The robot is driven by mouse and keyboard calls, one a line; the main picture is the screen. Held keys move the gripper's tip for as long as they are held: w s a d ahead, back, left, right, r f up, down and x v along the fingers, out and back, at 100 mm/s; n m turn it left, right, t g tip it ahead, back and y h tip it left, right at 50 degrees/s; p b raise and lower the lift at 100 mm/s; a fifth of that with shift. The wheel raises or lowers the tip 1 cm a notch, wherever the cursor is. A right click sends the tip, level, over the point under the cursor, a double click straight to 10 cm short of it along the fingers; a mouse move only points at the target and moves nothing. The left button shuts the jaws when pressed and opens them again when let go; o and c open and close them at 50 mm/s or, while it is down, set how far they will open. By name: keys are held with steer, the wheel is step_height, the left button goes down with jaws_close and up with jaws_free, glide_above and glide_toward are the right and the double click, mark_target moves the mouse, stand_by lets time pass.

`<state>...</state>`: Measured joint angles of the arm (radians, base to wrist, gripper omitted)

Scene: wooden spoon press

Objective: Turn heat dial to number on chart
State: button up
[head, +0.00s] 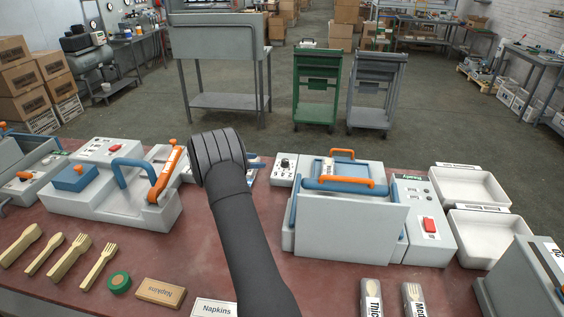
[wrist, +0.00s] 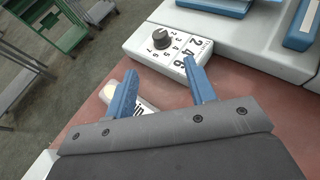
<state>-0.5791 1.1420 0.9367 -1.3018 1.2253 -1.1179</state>
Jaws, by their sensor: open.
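The heat dial is a dark round knob (wrist: 160,40) on a white control box (wrist: 143,38), with small numbers printed around it. The same knob shows in the head view (head: 285,162), left of the large press. A strip with large digits (wrist: 194,49), seemingly 2, 4 and 6, lies along the box's right side in the wrist view. I cannot tell whether it is the chart, nor read the knob's pointer. My gripper (wrist: 158,70) is open and empty, its blue fingers apart and short of the box. In the head view my gripper (head: 257,162) is left of the knob, partly hidden by my wrist.
A white labelled object (wrist: 145,106) lies below my fingers in the wrist view. The press (head: 345,225) with orange handles stands right of the dial box. Another machine (head: 110,190) stands left. Wooden cutlery (head: 70,255) lies on the red tabletop at front left.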

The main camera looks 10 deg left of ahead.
mark_target(284, 161)
steer(key=x, duration=1.3)
steer(key=shift+w+d+f, duration=0.15)
steer(key=shift+w+d, duration=0.05)
steer(key=shift+c, duration=0.2)
steer(key=c, duration=0.9)
